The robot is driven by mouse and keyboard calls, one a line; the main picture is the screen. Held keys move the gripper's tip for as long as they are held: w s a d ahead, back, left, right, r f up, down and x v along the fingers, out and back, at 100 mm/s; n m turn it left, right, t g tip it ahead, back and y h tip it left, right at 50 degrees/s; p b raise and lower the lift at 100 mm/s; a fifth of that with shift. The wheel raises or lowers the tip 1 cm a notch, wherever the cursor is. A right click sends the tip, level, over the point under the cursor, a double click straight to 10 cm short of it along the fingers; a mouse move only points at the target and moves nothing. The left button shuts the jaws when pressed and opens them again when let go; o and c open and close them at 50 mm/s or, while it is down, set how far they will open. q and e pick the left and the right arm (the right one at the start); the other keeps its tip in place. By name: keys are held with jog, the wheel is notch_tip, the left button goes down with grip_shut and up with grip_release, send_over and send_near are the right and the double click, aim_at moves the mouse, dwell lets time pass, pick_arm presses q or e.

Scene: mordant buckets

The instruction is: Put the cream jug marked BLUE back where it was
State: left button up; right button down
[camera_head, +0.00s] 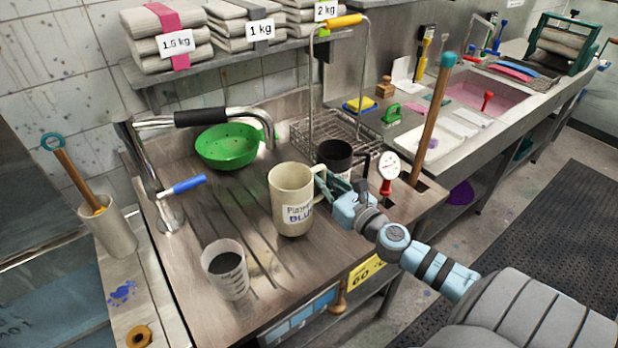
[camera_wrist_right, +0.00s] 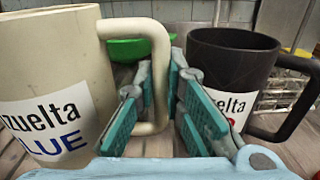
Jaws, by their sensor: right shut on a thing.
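The cream jug marked BLUE (camera_head: 287,187) is upright over the grooved steel drainer, near its middle. I cannot tell whether its base touches the steel. My right gripper (camera_head: 326,186) comes in from the right and is shut on the jug's handle. In the right wrist view the cream jug (camera_wrist_right: 50,60) is at left, and its handle (camera_wrist_right: 158,60) runs down between the green finger pads (camera_wrist_right: 155,100). A black jug (camera_head: 336,156) stands just behind and right of it; in the right wrist view the black jug (camera_wrist_right: 230,72) is close beside the fingers. My left gripper is not in view.
A green colander (camera_head: 227,146) and a wire rack (camera_head: 300,135) are behind. A beaker of dark liquid (camera_head: 225,268) stands front left, and a blue-handled tool (camera_head: 182,186) is at left. A tall wooden-handled stick (camera_head: 430,125) rises at right. Bare drainer lies left of the jug.

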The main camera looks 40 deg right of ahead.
jog(key=w+f+b, duration=0.1)
jog(key=w+f, duration=0.1)
jog(key=w, duration=0.1)
jog(key=w+f+b, duration=0.1)
jog(key=shift+w+f+b, duration=0.25)
jog(key=shift+w+b, duration=0.05)
jog(key=shift+w, duration=0.05)
jog(key=shift+r, duration=0.2)
jog(key=c, duration=2)
grip_release()
jog(key=shift+f, duration=0.15)
jog(key=shift+c, duration=0.2)
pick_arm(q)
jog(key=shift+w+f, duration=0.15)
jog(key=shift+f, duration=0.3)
pick_arm(e)
jog(key=shift+o, duration=0.4)
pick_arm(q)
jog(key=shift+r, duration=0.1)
pick_arm(e)
jog(key=shift+s+r, duration=0.15)
jog(key=shift+r, duration=0.05)
